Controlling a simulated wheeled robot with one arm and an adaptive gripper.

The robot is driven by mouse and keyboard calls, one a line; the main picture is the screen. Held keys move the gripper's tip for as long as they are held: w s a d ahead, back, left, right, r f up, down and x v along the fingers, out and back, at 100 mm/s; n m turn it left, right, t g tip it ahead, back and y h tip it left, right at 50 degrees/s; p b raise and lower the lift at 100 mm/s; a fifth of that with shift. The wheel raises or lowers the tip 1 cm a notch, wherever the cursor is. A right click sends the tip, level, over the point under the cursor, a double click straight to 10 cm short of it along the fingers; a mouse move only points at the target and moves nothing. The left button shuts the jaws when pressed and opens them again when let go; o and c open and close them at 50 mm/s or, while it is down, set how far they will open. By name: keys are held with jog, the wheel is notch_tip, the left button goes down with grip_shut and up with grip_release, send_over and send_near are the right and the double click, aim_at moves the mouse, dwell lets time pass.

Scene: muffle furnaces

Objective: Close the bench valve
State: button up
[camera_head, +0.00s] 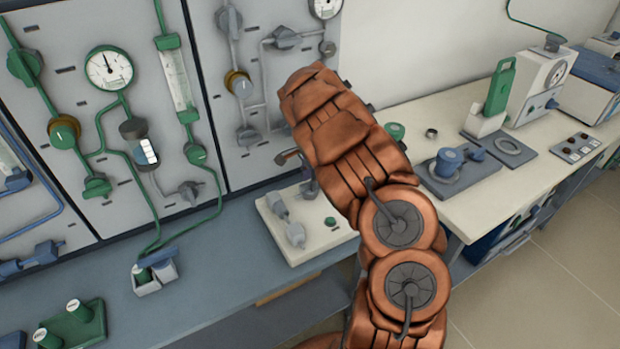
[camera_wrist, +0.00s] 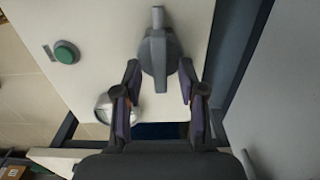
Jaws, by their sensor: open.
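In the wrist view, a grey valve with a narrow raised handle (camera_wrist: 158,52) stands on a pale panel (camera_wrist: 105,25). My gripper (camera_wrist: 159,68) is open, with one dark finger on each side of the valve's lower part. I cannot tell whether the fingers touch it. In the head view, the pale panel (camera_head: 312,247) lies on the bench, with grey fittings (camera_head: 295,235) and a green button (camera_head: 330,221). My copper-coloured arm covers part of that area, and the gripper is mostly hidden there.
The green button (camera_wrist: 66,52) and a shiny rounded fitting (camera_wrist: 104,104) sit near the valve in the wrist view. An upright panel of gauges and pipes (camera_head: 255,165) stands behind the bench.

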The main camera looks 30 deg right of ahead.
jog(key=shift+f, duration=0.3)
grip_shut()
dwell(0.3)
